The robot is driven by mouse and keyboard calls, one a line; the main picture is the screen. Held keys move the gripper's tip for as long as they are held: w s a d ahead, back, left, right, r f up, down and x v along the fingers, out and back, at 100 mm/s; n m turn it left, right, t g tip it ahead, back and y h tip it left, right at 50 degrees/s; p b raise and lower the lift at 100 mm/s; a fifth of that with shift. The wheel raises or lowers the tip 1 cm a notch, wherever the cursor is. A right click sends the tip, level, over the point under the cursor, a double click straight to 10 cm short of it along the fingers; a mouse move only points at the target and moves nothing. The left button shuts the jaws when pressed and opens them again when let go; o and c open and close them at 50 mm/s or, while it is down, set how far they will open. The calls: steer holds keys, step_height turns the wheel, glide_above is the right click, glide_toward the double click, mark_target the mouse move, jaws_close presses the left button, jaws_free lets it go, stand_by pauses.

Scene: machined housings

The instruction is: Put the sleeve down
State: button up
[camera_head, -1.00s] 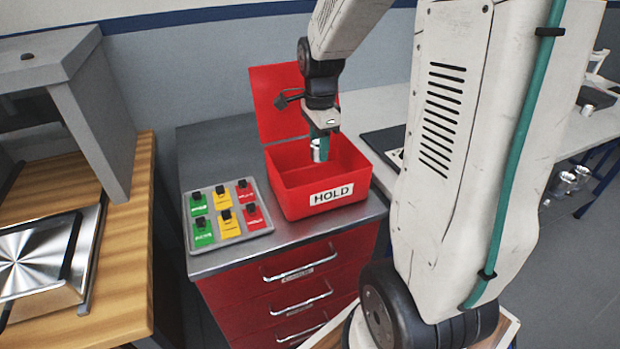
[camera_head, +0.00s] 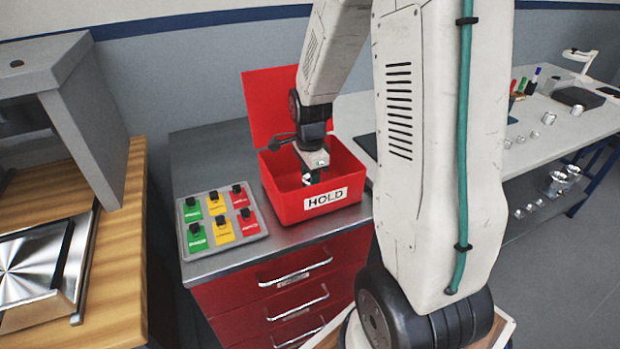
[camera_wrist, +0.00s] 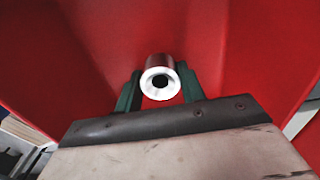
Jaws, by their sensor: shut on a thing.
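The sleeve (camera_wrist: 160,83) is a shiny metal cylinder with a dark bore, its open end facing the wrist camera. My gripper (camera_wrist: 158,90) is shut on it, a green finger at each side. In the head view my gripper (camera_head: 311,178) is down inside the open red box labelled HOLD (camera_head: 290,213), below the level of its rim. The sleeve is mostly hidden there by the gripper and the box. I cannot tell whether the sleeve touches the box floor.
The box lid (camera_head: 270,105) stands open at the back. A tray of coloured tags (camera_head: 222,219) lies left of the box on the grey cabinet top (camera_head: 205,150). A light bench (camera_head: 545,122) with several small metal parts stands at the right.

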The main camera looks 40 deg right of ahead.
steer(key=o, duration=1.2)
step_height(320, 180, up, 12)
steer(key=s+a+r+n, duration=0.2)
steer(key=s+a+n, duration=0.3)
steer(key=s+n, duration=0.2)
steer(key=s+a+r+n, duration=0.3)
steer(key=s+a+n, duration=0.2)
steer(key=s+n, duration=0.1)
steer(key=s+a+r+n+t, duration=0.1)
steer(key=s+a+r+n, duration=0.2)
steer(key=s+n, duration=0.4)
steer(key=shift+s+a+r+n, duration=0.15)
steer(key=shift+a+n, duration=0.15)
steer(key=shift+a, duration=0.15)
steer(key=shift+s+a+n, duration=0.15)
steer(key=shift+a+n, duration=0.15)
steer(key=shift+a, duration=0.15)
